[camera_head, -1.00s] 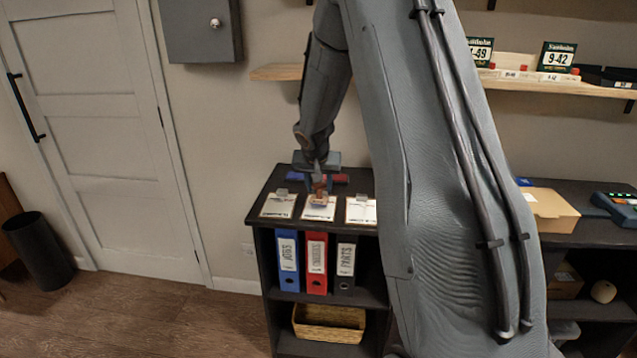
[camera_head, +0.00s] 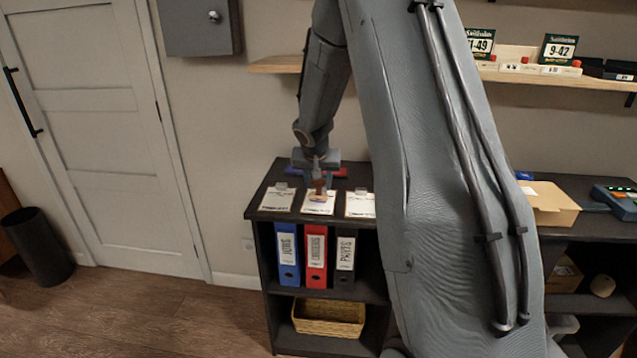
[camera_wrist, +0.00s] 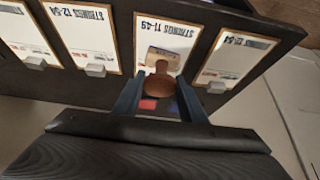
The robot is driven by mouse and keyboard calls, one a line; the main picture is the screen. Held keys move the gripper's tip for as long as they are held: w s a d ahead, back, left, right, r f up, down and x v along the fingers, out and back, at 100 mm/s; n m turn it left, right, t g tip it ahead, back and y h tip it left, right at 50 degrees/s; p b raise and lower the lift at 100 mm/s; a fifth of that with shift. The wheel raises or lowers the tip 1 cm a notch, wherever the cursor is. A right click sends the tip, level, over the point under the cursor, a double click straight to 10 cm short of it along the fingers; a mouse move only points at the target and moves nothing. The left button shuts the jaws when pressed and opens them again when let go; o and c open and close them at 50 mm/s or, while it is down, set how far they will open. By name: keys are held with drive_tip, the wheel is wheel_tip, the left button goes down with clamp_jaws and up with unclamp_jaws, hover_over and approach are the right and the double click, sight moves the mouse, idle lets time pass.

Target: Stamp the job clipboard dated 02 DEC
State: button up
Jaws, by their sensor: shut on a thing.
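My gripper (camera_head: 318,180) points down over the middle clipboard (camera_head: 317,207) on the dark shelf unit. It is shut on a wooden-handled stamp (camera_head: 319,187). In the wrist view the stamp's brown handle (camera_wrist: 160,84) sits between my two fingers (camera_wrist: 160,100), and its block covers part of a clipboard headed STRINGS 11-49 (camera_wrist: 178,30). I cannot tell whether the stamp touches the paper. Beside it are a clipboard headed STRINGS 12-54 (camera_wrist: 88,40) and another whose heading ends in 54 (camera_wrist: 238,52). The dates are not readable.
A left clipboard (camera_head: 277,197) and a right clipboard (camera_head: 360,204) lie on the shelf top (camera_head: 262,187). Red and blue items lie behind, partly hidden by my gripper. Binders (camera_head: 316,256) and a wicker basket (camera_head: 328,317) fill the shelves below. A wall shelf (camera_head: 275,65) is above.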

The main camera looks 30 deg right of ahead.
drive_tip(key=shift+s+f+b, duration=0.15)
drive_tip(key=shift+f+b, duration=0.6)
drive_tip(key=shift+b, duration=0.3)
idle(2.5)
drive_tip(key=shift+r+p, duration=2.5)
drive_tip(key=shift+r, duration=1.15)
